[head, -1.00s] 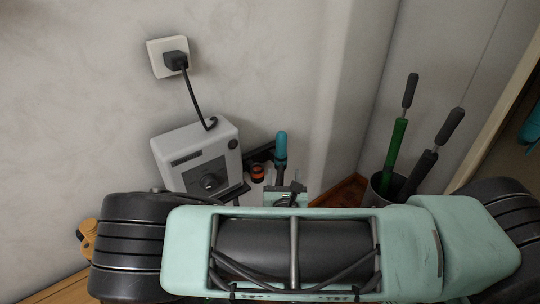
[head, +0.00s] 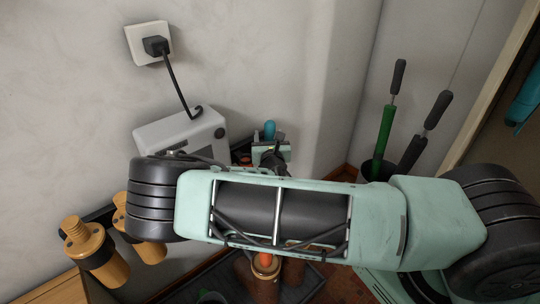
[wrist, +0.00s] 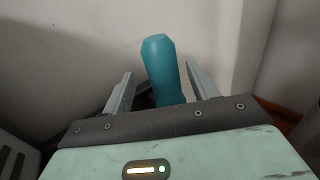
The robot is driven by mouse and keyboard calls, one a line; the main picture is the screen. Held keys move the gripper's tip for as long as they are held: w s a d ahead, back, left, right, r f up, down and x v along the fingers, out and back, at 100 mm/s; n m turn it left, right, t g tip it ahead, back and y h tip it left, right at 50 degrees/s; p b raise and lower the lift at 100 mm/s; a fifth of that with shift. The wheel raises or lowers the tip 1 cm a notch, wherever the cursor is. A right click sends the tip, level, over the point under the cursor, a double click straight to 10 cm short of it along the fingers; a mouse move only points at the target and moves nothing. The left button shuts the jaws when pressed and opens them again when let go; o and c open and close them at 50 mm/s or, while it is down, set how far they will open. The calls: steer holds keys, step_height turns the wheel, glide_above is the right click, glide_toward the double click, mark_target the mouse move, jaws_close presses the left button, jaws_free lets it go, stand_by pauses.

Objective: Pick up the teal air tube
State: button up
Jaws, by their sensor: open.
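The teal air tube (head: 269,130) stands near the wall, right of the grey box; in the head view only its upper end shows above my gripper (head: 270,154). In the wrist view the tube (wrist: 163,70) is a smooth teal cylinder, leaning slightly, with its top beyond my fingertips. My gripper (wrist: 158,78) is open, with one finger on each side of the tube in the picture. Gaps show on both sides, the right one narrower. The tube's lower end is hidden behind the gripper body. I cannot tell how deep it sits between the fingers.
A dark bin (head: 377,171) holds a green pump (head: 384,138) and a dark one. Another teal object (head: 524,100) is at the far right.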

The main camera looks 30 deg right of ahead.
steer(key=shift+d+b+x, duration=0.2)
steer(key=shift+b+x, duration=0.2)
steer(key=shift+x, duration=1.6)
steer(key=shift+s+r, duration=0.1)
steer(key=c, duration=1.1)
steer(key=shift+r, duration=0.1)
step_height(320, 180, up, 28)
steer(key=p, duration=0.7)
steer(key=shift+p, duration=0.3)
